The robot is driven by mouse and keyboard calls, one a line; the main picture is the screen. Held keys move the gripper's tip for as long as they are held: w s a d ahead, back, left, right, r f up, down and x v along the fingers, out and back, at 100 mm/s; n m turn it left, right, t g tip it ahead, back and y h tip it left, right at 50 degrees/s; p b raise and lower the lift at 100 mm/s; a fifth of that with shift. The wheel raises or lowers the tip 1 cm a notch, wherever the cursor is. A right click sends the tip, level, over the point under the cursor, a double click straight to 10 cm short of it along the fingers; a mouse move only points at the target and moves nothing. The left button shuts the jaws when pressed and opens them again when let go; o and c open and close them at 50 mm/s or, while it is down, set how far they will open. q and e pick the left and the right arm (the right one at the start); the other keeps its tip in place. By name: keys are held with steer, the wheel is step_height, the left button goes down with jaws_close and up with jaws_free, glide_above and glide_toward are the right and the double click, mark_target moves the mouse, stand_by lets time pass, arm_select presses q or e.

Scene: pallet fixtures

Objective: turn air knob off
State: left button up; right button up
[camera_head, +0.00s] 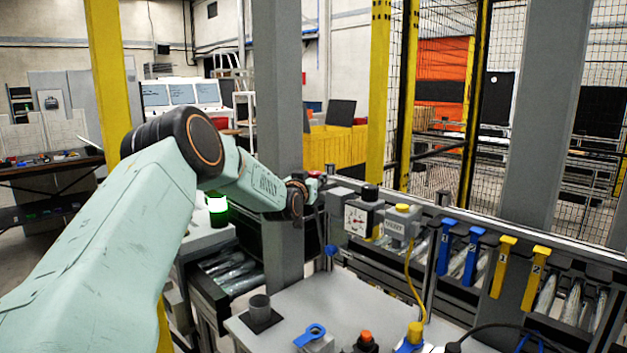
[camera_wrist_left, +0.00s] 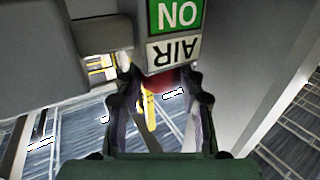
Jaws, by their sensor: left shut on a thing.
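The air knob is a red piece (camera_wrist_left: 160,82) in the left wrist view, below a white AIR label (camera_wrist_left: 173,50) and a green ON sign (camera_wrist_left: 178,14), both upside down there. My left gripper (camera_wrist_left: 157,88) has its two fingers on either side of the knob and is shut on it. In the head view my left arm reaches in from the left, and the gripper (camera_head: 314,184) is small beside the grey post, with a bit of red at its tip. The knob's exact angle is hidden. My right gripper is not in view.
A grey post (camera_head: 279,120) stands right beside my left wrist. A gauge box (camera_head: 360,219) is to the right of the gripper. Blue (camera_head: 473,257) and yellow (camera_head: 503,266) numbered handles line the rail. A grey table (camera_head: 285,318) with small fixtures lies in front.

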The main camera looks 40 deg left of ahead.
arm_select(q)
steer(key=shift+a+r+m+t+h+b, duration=0.3)
steer(key=shift+m+t+h+b, duration=0.15)
steer(key=shift+h+b, duration=0.25)
steer(key=shift+m+h+b, duration=0.3)
steer(key=shift+m+h, duration=0.15)
steer(key=shift+h, duration=0.15)
steer(key=shift+r+m+t+h, duration=0.1)
steer(key=shift+m+t+h, duration=0.35)
steer(key=shift+h, duration=0.35)
steer(key=shift+a+m+h+p, duration=0.15)
steer(key=shift+m+h+p, duration=1.35)
steer(key=shift+h, duration=0.6)
steer(key=shift+m+h, duration=0.55)
steer(key=shift+h, duration=0.35)
steer(key=shift+a+m+h+b, duration=0.15)
steer(key=shift+m+h+b, duration=0.15)
steer(key=shift+h, duration=0.3)
steer(key=o, duration=0.7)
steer(key=shift+c, duration=0.2)
steer(key=o, duration=0.5)
steer(key=shift+f+g, duration=0.2)
steer(key=shift+g, duration=0.1)
